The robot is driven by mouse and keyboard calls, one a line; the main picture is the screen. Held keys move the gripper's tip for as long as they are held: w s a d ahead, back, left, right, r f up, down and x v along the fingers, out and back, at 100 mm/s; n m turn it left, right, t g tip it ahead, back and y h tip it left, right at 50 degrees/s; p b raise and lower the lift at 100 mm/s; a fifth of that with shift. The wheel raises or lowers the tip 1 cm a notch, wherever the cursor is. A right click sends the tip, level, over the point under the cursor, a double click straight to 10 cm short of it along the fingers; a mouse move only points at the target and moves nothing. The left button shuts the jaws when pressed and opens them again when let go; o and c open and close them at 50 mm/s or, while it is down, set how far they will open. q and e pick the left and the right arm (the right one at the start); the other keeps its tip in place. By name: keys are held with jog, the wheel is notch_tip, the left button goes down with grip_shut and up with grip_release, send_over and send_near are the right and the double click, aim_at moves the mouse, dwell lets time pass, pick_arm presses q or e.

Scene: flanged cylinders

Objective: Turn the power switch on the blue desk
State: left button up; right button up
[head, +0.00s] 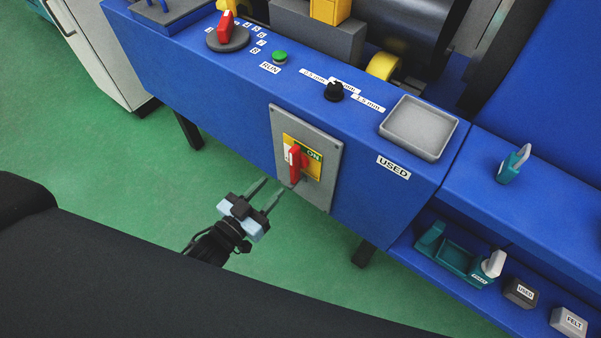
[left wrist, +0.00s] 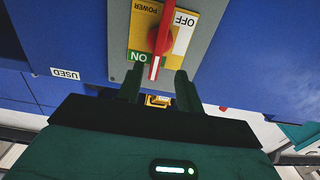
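The power switch is a red rotary handle (head: 295,163) on a grey plate (head: 325,190) on the front of the blue desk (head: 235,120). The handle stands roughly upright in the head view. In the left wrist view the red handle (left wrist: 163,35) shows upside down, its white-striped end beside the green ON label (left wrist: 138,57); the OFF label (left wrist: 185,18) is on the other side. My left gripper (head: 272,187) is open and empty, just short of the switch. In the left wrist view its fingers (left wrist: 160,88) are spread below the handle's end, apart from it. My right gripper is not in view.
On the desk top are a red selector knob (head: 226,28), a green RUN button (head: 280,56), a black knob (head: 334,92) and a grey tray (head: 418,128). A lower blue shelf (head: 410,262) holds small items at right. Green floor (head: 130,165) lies open below the desk's left side.

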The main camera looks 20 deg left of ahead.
aim_at(291, 166)
pick_arm(q)
jog(key=shift+x, duration=4.2)
jog(key=shift+d+r, duration=0.15)
jog(key=shift+c, duration=0.2)
grip_shut()
